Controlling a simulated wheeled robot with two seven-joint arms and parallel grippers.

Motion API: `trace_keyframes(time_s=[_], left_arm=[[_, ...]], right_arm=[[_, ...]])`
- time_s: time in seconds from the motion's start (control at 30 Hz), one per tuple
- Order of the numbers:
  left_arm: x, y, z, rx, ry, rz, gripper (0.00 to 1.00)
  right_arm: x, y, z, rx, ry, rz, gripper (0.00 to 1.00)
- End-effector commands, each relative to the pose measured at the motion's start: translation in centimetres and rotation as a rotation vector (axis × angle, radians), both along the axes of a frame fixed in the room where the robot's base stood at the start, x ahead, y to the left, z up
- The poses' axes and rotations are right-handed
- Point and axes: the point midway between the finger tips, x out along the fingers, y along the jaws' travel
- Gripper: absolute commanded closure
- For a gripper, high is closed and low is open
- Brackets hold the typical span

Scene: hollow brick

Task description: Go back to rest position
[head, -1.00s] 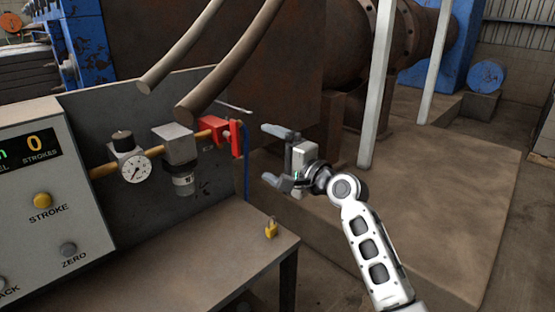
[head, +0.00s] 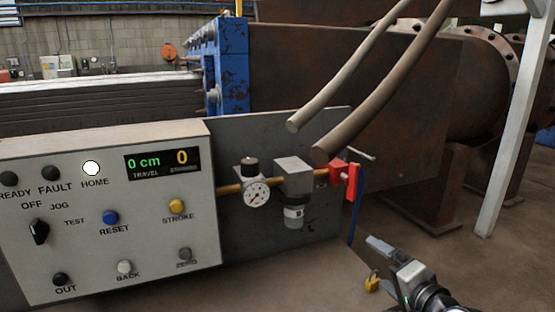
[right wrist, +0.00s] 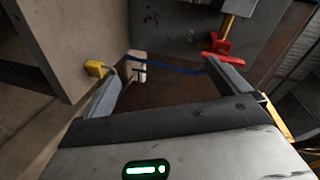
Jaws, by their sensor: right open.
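My right gripper (head: 385,268) is at the lower right of the head view, below and right of the red valve handle (head: 353,182). In the right wrist view its fingers (right wrist: 165,86) are spread apart with nothing held between them. The red handle (right wrist: 218,44) shows there beyond the right finger, apart from it as far as I can tell. A small yellow padlock (head: 372,284) is beside the gripper in the head view, and it also shows in the right wrist view (right wrist: 96,69) near the left finger. My left gripper is not in view.
A control panel (head: 150,262) with buttons, a lit HOME lamp (head: 91,168) and a display (head: 162,163) stands at left. A pressure gauge (head: 256,193) and filter (head: 294,212) sit beside it. A pale post (head: 508,130) rises at right. Floor (head: 450,255) is open near the gripper.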

Motion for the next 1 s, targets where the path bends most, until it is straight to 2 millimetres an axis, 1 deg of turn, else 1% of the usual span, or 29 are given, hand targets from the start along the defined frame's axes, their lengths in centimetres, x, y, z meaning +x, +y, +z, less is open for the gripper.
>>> trace_keyframes(time_s=[0.03, 0.07, 0.1, 0.17, 0.2, 0.27, 0.3, 0.33, 0.4, 0.5, 0.6, 0.63, 1.0], left_arm=[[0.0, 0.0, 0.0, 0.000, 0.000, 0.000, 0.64], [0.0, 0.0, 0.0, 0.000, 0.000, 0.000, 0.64], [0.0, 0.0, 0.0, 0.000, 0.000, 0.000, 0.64], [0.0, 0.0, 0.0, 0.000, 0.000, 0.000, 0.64], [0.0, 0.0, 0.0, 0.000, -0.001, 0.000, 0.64], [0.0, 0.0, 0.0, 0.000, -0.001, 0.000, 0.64], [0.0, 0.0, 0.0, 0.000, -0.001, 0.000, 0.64], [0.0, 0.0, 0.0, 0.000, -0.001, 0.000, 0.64], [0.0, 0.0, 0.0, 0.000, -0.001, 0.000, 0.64], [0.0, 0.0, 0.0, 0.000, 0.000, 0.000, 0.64], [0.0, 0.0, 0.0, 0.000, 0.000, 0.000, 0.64], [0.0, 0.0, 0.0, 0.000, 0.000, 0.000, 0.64], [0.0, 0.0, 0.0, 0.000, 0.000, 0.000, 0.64]], right_arm=[[-2.4, 1.0, -3.9, -0.125, 0.038, 0.019, 0.00], [-3.7, 1.5, -5.8, -0.206, 0.053, 0.032, 0.00], [-5.6, 2.1, -8.2, -0.312, 0.069, 0.057, 0.00], [-8.7, 3.2, -11.4, -0.470, 0.089, 0.105, 0.00], [-10.8, 3.9, -13.3, -0.571, 0.100, 0.144, 0.00], [-14.1, 5.0, -15.7, -0.714, 0.110, 0.207, 0.00], [-16.2, 5.6, -17.0, -0.801, 0.111, 0.251, 0.00], [-17.6, 6.1, -17.8, -0.859, 0.111, 0.284, 0.00], [-20.6, 7.1, -19.2, -0.976, 0.106, 0.355, 0.00], [-23.6, 8.1, -20.2, -1.090, 0.091, 0.430, 0.00], [-25.0, 8.6, -20.7, -1.147, 0.080, 0.469, 0.00], [-25.2, 8.7, -20.7, -1.156, 0.078, 0.475, 0.00], [-25.3, 8.7, -20.8, -1.161, 0.078, 0.478, 0.00]])
